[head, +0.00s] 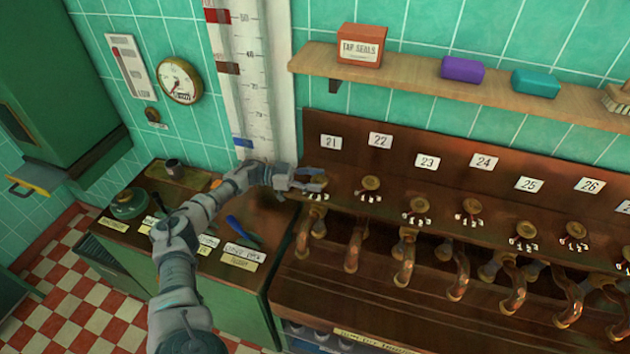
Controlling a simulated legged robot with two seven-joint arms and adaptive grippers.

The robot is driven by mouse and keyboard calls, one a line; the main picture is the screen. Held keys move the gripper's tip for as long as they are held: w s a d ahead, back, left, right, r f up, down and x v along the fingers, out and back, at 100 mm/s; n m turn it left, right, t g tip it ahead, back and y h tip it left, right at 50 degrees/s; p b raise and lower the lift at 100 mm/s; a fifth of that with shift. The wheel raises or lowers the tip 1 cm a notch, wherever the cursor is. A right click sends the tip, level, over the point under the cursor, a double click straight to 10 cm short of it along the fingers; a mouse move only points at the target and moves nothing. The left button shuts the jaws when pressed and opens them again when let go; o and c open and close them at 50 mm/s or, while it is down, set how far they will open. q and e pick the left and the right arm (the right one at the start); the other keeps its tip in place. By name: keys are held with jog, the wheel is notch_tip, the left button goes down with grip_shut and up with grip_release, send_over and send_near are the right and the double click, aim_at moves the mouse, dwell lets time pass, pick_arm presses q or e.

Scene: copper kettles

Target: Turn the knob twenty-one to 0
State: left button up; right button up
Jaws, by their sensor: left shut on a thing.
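Knob twenty-one (320,185) is a round brass knob on the wooden panel, below the white label 21 (331,142). My left gripper (312,181) reaches in from the left and is shut on this knob. The fingers cover much of the knob. The dial marks (319,197) below it show only in part and are too small to read, so I cannot tell its setting. My right gripper is not in view.
Similar knobs stand in a row to the right, such as the one under 22 (371,183). Copper spouts (353,250) hang below. A shelf (410,75) above holds a tap seals box (361,46) and soap-like blocks. A side cabinet (225,285) holds tools.

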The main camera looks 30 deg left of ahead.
pick_arm(q)
jog(key=shift+w+a+r, duration=0.15)
jog(key=shift+r, duration=0.15)
jog(key=o, duration=1.1)
jog(key=shift+o, duration=0.3)
jog(key=shift+f, duration=0.15)
jog(key=v, duration=1.2)
jog(key=shift+f, duration=0.2)
jog(key=shift+a, duration=0.1)
